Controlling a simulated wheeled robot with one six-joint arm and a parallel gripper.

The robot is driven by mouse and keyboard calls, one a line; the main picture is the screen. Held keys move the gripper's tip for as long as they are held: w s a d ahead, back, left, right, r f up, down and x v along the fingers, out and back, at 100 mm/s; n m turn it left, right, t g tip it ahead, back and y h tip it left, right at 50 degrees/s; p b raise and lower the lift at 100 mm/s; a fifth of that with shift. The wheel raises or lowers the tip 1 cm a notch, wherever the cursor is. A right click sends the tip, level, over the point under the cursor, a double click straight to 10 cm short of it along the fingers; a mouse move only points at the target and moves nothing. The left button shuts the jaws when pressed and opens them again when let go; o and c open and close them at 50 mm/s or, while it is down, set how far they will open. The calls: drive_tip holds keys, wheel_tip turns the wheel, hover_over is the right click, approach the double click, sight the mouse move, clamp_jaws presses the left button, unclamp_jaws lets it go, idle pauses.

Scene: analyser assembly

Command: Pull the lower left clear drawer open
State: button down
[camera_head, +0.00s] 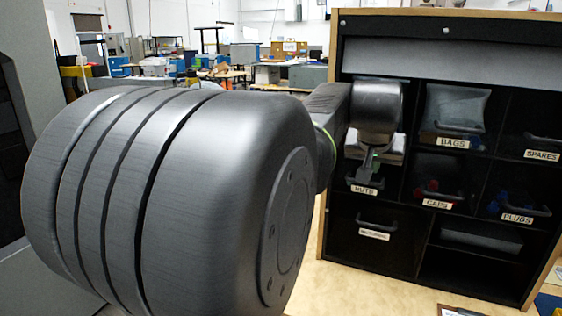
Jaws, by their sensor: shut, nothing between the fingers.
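The dark cabinet (334,128) stands at the right with clear-fronted drawers in rows. The drawer labelled NUTS (363,190) is in the left column, below a compartment mostly hidden by my arm. It is the lower of the clear ones at the left. My gripper (364,177) points down in front of this drawer, close to its handle. The fingers are shut, with nothing seen between them. Whether they touch the handle I cannot tell. My arm hides much of the drawer's upper part.
Drawers labelled BAGS (457,107), CAPS (437,190) and PLUGS (517,205) are to the right. Below NUTS is a black drawer (376,245) with a handle and a small label. My large arm link fills the left middle. Pale tabletop (350,290) lies bare in front.

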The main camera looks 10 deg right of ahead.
drive_tip(key=x, duration=0.3)
drive_tip(key=w+x, duration=0.1)
drive_tip(key=x, duration=0.2)
drive_tip(key=r+x, duration=0.1)
drive_tip(key=x, duration=0.3)
drive_tip(key=shift+w+d+r, duration=0.1)
drive_tip(key=shift+w+d, duration=0.05)
drive_tip(key=shift+w, duration=0.05)
drive_tip(key=s+a+b, duration=0.2)
drive_tip(key=s+a, duration=0.6)
drive_tip(key=s, duration=0.6)
drive_tip(key=shift+a, duration=0.2)
drive_tip(key=shift+s+r, duration=0.1)
